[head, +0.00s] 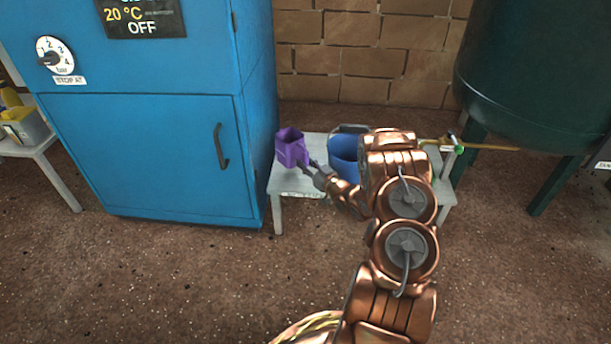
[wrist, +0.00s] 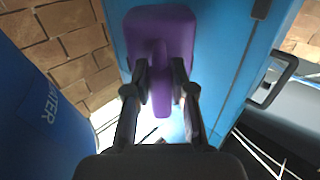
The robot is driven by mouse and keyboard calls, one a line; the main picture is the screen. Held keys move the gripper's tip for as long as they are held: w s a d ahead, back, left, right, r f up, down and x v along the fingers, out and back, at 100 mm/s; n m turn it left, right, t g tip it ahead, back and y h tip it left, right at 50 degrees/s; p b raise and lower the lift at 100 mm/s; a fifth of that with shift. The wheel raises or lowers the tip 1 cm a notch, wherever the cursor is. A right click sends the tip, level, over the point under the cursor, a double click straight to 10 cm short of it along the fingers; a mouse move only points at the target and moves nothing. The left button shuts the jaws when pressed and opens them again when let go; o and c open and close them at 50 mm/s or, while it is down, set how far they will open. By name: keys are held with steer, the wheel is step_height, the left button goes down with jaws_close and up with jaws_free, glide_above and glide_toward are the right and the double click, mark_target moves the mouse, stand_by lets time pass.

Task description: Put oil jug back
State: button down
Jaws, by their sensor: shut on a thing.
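The oil jug is a purple, open-topped box-shaped vessel (head: 291,148). In the head view it is upright over the left end of a low white table (head: 292,185). I cannot tell whether its base touches the table. My gripper (head: 316,167) reaches it from the right. In the wrist view the purple jug (wrist: 160,35) is straight ahead, and my gripper's two fingers (wrist: 160,88) are closed on its handle from both sides. The lower part of the jug is partly hidden by the fingers.
A tall blue cabinet (head: 160,150) with a dark handle is close on the left. A dark green tank (head: 530,80) and yellow pipe (head: 490,147) are at the right. Brown floor in front is clear.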

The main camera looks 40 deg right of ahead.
steer(key=shift+w+a+f, duration=0.1)
steer(key=shift+f, duration=0.7)
steer(key=shift+f+b, duration=0.75)
steer(key=shift+f, duration=0.9)
steer(key=shift+f, duration=0.15)
steer(key=c, duration=1)
jaws_free()
steer(key=shift+r, duration=0.2)
steer(key=s+d+p, duration=0.1)
steer(key=s+p, duration=0.1)
steer(key=s, duration=1)
steer(key=shift+f+p, duration=0.15)
steer(key=shift+p, duration=0.2)
